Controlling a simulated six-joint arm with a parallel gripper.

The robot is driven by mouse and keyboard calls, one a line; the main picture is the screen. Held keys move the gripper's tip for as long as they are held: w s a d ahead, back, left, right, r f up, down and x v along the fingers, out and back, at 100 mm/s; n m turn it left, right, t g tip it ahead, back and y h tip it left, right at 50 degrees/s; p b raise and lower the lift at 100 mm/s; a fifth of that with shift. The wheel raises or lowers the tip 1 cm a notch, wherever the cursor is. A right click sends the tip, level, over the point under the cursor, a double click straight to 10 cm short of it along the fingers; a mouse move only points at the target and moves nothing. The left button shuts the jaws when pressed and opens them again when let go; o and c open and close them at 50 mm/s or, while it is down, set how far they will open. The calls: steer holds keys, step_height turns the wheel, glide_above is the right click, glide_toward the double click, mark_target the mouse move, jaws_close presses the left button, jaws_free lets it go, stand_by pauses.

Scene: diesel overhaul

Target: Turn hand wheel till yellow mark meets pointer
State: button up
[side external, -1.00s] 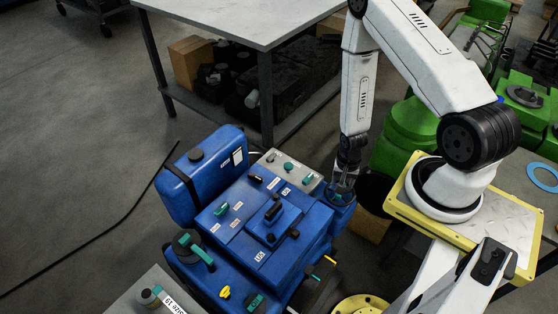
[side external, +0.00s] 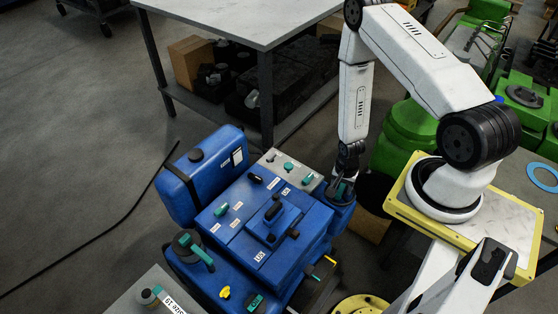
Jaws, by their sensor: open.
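My gripper (side external: 341,189) points down at the right side of the blue engine (side external: 225,225), just above a round blue housing (side external: 342,217). Its jaws are open. Dark and teal shapes show around the fingertips; I cannot tell whether they touch anything. A dark wheel-like part (side external: 314,292) is at the engine's lower right, with a yellow mark (side external: 329,259) near its upper edge. I cannot tell for certain which part is the hand wheel, and I cannot make out a pointer.
A blue tank (side external: 200,170) stands at the engine's left. A grey panel with teal knobs (side external: 289,168) is just left of my gripper. A grey workbench (side external: 240,20) stands behind. Green machinery (side external: 410,135) is to the right. Open floor lies to the left.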

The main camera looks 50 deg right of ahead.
jaws_close()
steer(key=n, duration=0.4)
steer(key=shift+n, duration=0.8)
steer(key=n, duration=0.2)
steer(key=shift+n, duration=1.8)
